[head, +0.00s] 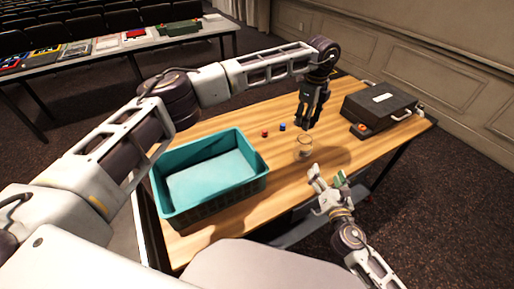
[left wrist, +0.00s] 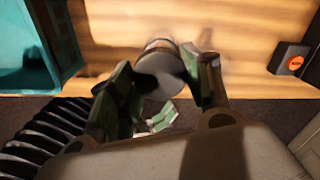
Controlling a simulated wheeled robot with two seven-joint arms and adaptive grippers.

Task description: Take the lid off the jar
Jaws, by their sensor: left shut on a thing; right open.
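The clear glass jar (head: 304,149) stands upright on the wooden table, near its front right part. My left gripper (head: 309,122) points down just above the jar, apart from its rim in the head view. It is shut on the round grey lid (left wrist: 168,70), seen between its green-padded fingers in the left wrist view. The jar (left wrist: 158,46) shows partly behind the lid there. In the head view the lid is hard to make out between the fingertips. My right gripper (head: 328,178) is open and empty near the table's front edge, in front of the jar.
A teal basket (head: 210,198) stands on the left of the table (head: 284,177). A black case (head: 380,104) sits at the right.

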